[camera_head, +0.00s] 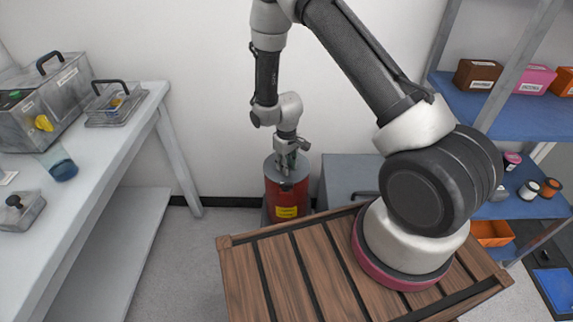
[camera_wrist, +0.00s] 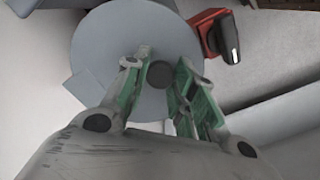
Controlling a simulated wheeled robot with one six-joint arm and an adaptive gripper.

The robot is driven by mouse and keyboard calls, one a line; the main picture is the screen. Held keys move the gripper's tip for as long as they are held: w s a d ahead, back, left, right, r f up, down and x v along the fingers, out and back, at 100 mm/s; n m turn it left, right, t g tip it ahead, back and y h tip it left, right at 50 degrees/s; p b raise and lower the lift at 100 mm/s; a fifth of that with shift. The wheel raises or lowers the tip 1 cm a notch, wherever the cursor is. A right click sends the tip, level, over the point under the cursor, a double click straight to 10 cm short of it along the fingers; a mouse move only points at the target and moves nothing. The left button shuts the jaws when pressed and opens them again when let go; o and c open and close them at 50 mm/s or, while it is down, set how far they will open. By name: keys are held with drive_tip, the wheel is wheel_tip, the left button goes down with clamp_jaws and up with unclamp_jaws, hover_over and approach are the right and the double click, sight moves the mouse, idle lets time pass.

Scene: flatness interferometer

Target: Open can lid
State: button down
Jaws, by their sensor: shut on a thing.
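A red can (camera_head: 287,203) with a yellow label stands on the floor by the back wall. Its grey round lid (camera_head: 273,168) sits on top and shows as a grey disc in the wrist view (camera_wrist: 110,55). A dark round knob (camera_wrist: 161,74) is at the lid's middle. A red bracket with a dark lever (camera_wrist: 224,38) sticks out at the can's edge. My gripper (camera_head: 287,160) points down over the lid. Its green-padded fingers (camera_wrist: 160,76) are on either side of the knob, shut on it. The finger contact is hard to see.
A slatted wooden surface (camera_head: 285,270) is in front of the can. A grey box (camera_head: 343,178) stands right of the can. A white table (camera_head: 100,165) with clear cases is at left. A blue shelf (camera_head: 520,118) with small boxes is at right. Floor between table and can is clear.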

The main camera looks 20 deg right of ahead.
drive_tip(key=shift+r, duration=0.1)
drive_tip(key=shift+w+d+r+g+y, duration=0.15)
drive_tip(key=shift+w+r+g, duration=0.15)
drive_tip(key=shift+r+g, duration=0.2)
drive_tip(key=shift+w+r+g+y, duration=0.15)
drive_tip(key=shift+w+r+g, duration=0.1)
drive_tip(key=shift+r+g, duration=0.2)
drive_tip(key=w+r+g, duration=0.1)
drive_tip(key=w+d+r+g+y, duration=0.1)
drive_tip(key=r+g, duration=0.1)
drive_tip(key=shift+w+r, duration=0.25)
drive_tip(key=shift+w, duration=0.05)
drive_tip(key=shift+w+d+r+g+y, duration=0.15)
drive_tip(key=shift+w+r+g, duration=0.25)
drive_tip(key=shift+g, duration=0.15)
drive_tip(key=shift+w+d+r+g+y, duration=0.1)
drive_tip(key=shift+w+r+g+y, duration=0.05)
drive_tip(key=shift+w+r+g, duration=0.3)
drive_tip(key=c, duration=1.1)
unclamp_jaws()
drive_tip(key=shift+c, duration=0.2)
wheel_tip(320, 180, up, 10)
